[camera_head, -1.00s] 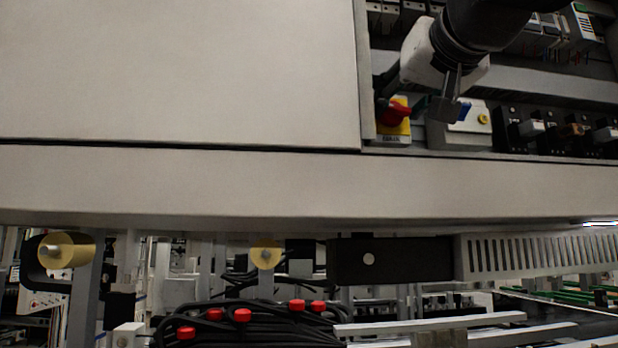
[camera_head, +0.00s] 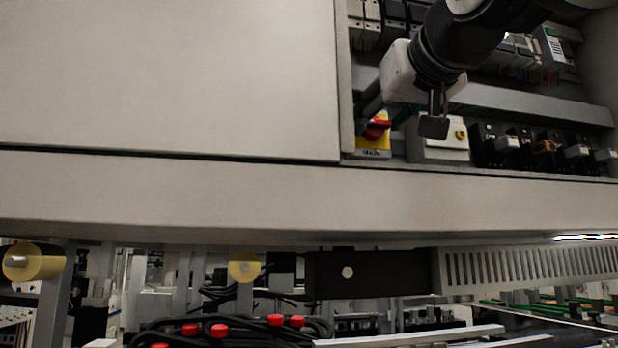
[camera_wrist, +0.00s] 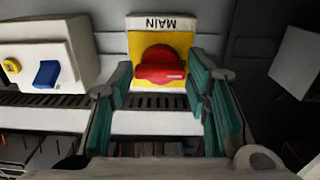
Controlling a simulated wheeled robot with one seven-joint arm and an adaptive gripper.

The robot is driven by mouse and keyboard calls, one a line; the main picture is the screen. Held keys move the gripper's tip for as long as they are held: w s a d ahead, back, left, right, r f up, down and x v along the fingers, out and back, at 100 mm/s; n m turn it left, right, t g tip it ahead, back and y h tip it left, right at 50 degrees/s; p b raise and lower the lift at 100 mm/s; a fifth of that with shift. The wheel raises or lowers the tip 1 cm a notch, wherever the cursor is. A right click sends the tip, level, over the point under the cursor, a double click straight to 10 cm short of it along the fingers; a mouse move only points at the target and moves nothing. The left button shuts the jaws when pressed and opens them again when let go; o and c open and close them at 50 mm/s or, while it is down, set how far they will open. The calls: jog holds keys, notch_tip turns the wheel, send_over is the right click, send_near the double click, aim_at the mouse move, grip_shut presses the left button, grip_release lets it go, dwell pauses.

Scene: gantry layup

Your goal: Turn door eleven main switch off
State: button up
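The main switch is a red rotary knob (camera_head: 377,130) on a yellow plate (camera_head: 375,145) with a label below it, at the left end of the open cabinet in the head view. In the wrist view the red knob (camera_wrist: 160,66) lies crosswise on its yellow plate, with the label "MAIN" (camera_wrist: 162,22) upside down. My gripper (camera_wrist: 161,78) is open, its teal-padded fingers on either side of the knob in the picture. I cannot tell whether they touch it. In the head view my gripper (camera_head: 403,118) is in front of the cabinet, beside the knob.
A white box (camera_head: 445,150) with a yellow button stands right of the switch; its blue rocker (camera_wrist: 46,74) shows in the wrist view. Several black breakers (camera_head: 520,148) stand farther right. A closed grey panel (camera_head: 170,80) is at left, and a ledge (camera_head: 200,195) runs below.

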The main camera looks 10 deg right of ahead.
jog(key=shift+o, duration=0.8)
jog(key=s, duration=1.2)
jog(key=shift+s, duration=0.1)
